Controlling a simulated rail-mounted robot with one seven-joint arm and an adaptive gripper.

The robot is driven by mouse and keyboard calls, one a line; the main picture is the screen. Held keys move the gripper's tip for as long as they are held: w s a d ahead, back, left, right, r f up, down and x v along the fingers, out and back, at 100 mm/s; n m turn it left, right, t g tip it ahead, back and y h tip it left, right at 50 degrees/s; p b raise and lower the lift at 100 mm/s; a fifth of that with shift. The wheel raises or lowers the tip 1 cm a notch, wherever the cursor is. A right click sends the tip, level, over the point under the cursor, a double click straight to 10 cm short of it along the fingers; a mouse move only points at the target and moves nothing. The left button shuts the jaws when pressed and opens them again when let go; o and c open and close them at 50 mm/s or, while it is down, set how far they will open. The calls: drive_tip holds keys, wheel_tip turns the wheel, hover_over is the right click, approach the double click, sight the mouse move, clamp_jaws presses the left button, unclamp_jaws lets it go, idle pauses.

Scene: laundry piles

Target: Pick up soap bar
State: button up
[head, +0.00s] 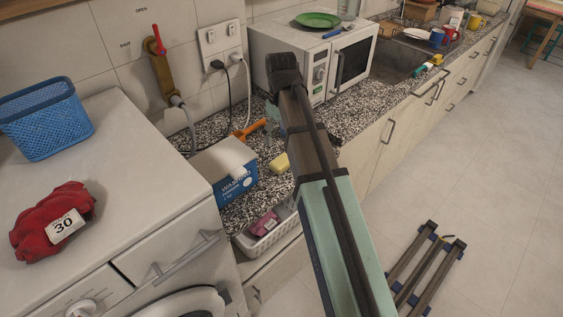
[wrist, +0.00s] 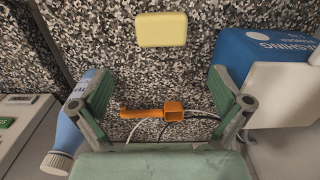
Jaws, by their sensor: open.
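The soap bar is a pale yellow block (head: 279,163) lying flat on the speckled counter, to the right of the blue washing powder box (head: 236,188). In the wrist view the soap bar (wrist: 161,30) lies at the top centre, fully visible, beyond the fingertips and clear of them. My gripper (wrist: 160,88) is open and empty above the counter, its green fingers spread wide. In the head view my gripper (head: 271,112) is partly hidden behind my arm, farther back along the counter than the soap bar.
An orange tool (wrist: 157,111) with cables beside it shows on the counter between the fingers. A blue bottle (wrist: 72,132) stands close to the left finger. The washing powder box (wrist: 243,57) is near the right finger. A microwave (head: 350,65) and a white basket (head: 270,240) flank the area.

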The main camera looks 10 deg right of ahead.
sight(281, 159)
wheel_tip(281, 159, down, 6)
drive_tip(key=shift+r+p, duration=0.1)
drive_tip(key=shift+p, duration=0.35)
drive_tip(key=shift+s+a+f+p, duration=0.1)
drive_tip(key=shift+f+p, duration=0.4)
drive_tip(key=shift+f, duration=0.8)
drive_tip(key=shift+s+f+p, duration=0.1)
drive_tip(key=shift+f+p, duration=0.35)
drive_tip(key=shift+f, duration=0.85)
drive_tip(key=shift+c, duration=0.4)
drive_tip(key=c, duration=1)
